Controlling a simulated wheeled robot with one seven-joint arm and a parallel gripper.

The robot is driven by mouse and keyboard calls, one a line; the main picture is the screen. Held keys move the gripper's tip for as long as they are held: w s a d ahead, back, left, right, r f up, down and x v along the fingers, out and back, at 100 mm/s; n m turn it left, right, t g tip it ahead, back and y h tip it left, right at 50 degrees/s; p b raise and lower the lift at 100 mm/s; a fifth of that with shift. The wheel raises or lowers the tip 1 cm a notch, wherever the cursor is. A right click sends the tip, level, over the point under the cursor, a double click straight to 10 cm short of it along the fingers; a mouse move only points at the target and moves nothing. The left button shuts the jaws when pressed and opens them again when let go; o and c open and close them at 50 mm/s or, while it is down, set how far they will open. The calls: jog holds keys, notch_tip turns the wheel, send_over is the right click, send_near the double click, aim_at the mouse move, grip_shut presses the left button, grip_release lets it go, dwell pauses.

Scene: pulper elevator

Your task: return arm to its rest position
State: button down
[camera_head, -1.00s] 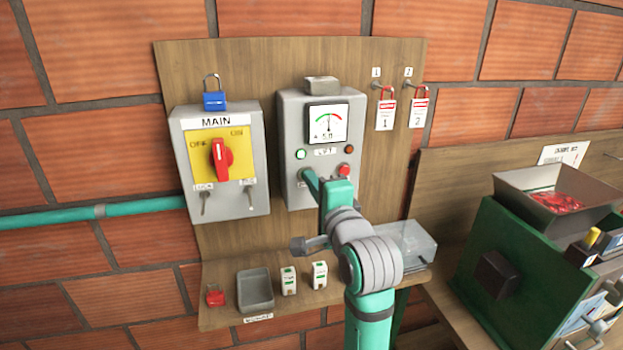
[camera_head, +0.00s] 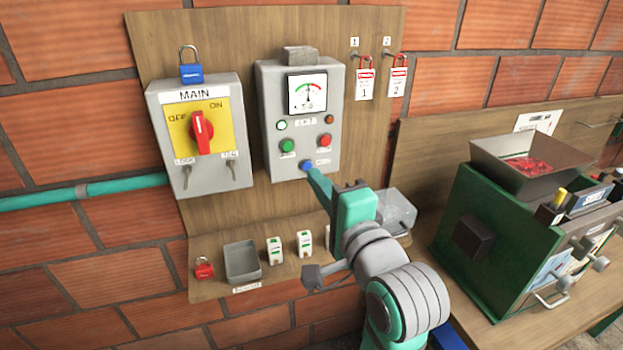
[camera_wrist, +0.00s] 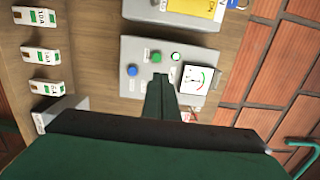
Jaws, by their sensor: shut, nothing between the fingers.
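My arm with its green and grey links stands in front of the lower board in the head view. My gripper (camera_head: 311,173) is shut and empty, its slim green fingers pointing up-left toward the blue button (camera_head: 307,165) at the bottom of the grey control box (camera_head: 270,110). I cannot tell whether the tips touch the box. In the wrist view the closed fingers (camera_wrist: 160,80) point at the box front, beside the blue button (camera_wrist: 132,70) and green button (camera_wrist: 156,57), and cover part of the panel.
The MAIN switch box (camera_head: 200,180) with a red knob hangs to the left. The shelf (camera_head: 215,292) below holds a red padlock (camera_head: 204,268), a grey tray (camera_head: 242,278) and small white-green blocks. A clear box (camera_head: 397,210) is close by my arm. A green machine (camera_head: 470,270) stands right.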

dwell(0.4)
jog(key=s+d+f+n+h, duration=0.1)
jog(key=s+f+h, duration=0.1)
jog(key=f, duration=1.1)
jog(key=s+f+h, duration=0.1)
jog(key=f+h, duration=0.1)
jog(key=f, duration=1)
jog(key=s+f+n+h, duration=0.3)
jog(key=s+f, duration=0.8)
jog(key=f, duration=0.1)
jog(key=s+a+f+n, duration=0.1)
jog(key=s+n, duration=0.3)
jog(key=s, duration=0.7)
jog(key=s+f+n+g, duration=0.1)
jog(key=s+f+n, duration=0.2)
jog(key=s, duration=0.9)
jog(key=n, duration=0.2)
jog(key=shift+s+a+f+n, duration=0.15)
jog(key=shift+a+f+n, duration=0.15)
jog(key=shift+a+f, duration=0.1)
